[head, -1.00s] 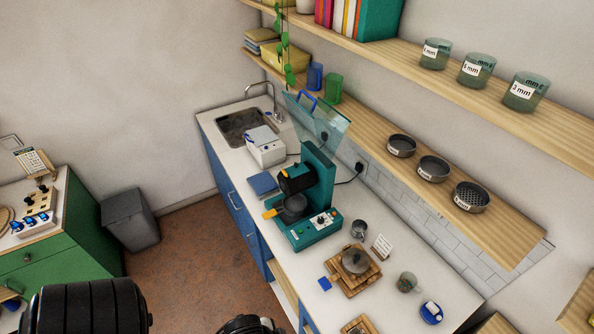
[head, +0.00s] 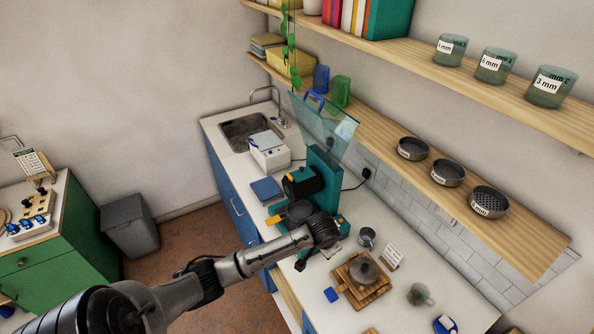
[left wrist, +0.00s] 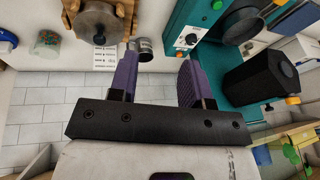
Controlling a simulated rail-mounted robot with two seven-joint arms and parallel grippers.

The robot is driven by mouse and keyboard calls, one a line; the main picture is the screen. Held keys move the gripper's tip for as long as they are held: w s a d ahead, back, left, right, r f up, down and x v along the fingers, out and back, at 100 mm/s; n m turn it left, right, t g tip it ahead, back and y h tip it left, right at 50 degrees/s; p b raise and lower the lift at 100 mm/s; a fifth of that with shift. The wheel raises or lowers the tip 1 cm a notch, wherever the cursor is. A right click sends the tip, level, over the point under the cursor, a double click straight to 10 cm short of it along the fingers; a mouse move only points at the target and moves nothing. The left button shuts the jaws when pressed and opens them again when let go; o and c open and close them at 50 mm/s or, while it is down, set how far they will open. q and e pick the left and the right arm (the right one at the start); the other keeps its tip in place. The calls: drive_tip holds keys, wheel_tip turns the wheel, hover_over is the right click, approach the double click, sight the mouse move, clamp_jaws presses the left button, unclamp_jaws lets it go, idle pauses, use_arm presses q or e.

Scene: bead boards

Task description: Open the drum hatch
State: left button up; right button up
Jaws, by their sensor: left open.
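The teal drum machine (head: 318,168) stands on the white counter, with a black drum (head: 303,183) on its front side. The drum also shows at the right of the left wrist view (left wrist: 258,80), with a small orange piece (left wrist: 292,101) at its end. Below it is a round dark pan (head: 297,212) with an orange handle (head: 274,220). I cannot tell the hatch's state. My left gripper (left wrist: 160,78) has its purple fingers apart and empty. It is over the counter, in front of the machine's control panel, apart from the drum. My right gripper is out of view.
A wooden board (head: 358,290) with a lidded pot, a metal cup (head: 367,237) and a label card (head: 391,256) are right of the machine. A clear panel (head: 325,125) rises behind it. A white box (head: 269,151) and sink (head: 241,131) are farther back. Shelves overhang the counter.

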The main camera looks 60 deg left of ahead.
use_arm(q)
drive_tip(key=w+a+r+n+b, duration=0.1)
drive_tip(key=w+a+r+n, duration=0.15)
drive_tip(key=a+r, duration=0.4)
drive_tip(key=w+a+r+n+b, duration=0.1)
drive_tip(key=w+a+r+n, duration=0.2)
drive_tip(key=a, duration=0.7)
drive_tip(key=n+b, duration=0.1)
drive_tip(key=n, duration=0.2)
approach(302, 168)
drive_tip(key=shift+m+y, duration=0.25)
drive_tip(key=shift+y, duration=0.05)
drive_tip(key=x, duration=0.6)
drive_tip(key=shift+d+f, duration=0.1)
drive_tip(key=shift+f, duration=0.2)
drive_tip(key=shift+b+x, duration=0.35)
drive_tip(key=shift+x, duration=0.5)
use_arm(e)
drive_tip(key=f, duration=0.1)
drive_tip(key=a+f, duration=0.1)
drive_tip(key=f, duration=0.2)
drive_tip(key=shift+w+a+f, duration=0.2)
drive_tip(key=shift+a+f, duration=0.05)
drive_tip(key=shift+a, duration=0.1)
use_arm(q)
clamp_jaws()
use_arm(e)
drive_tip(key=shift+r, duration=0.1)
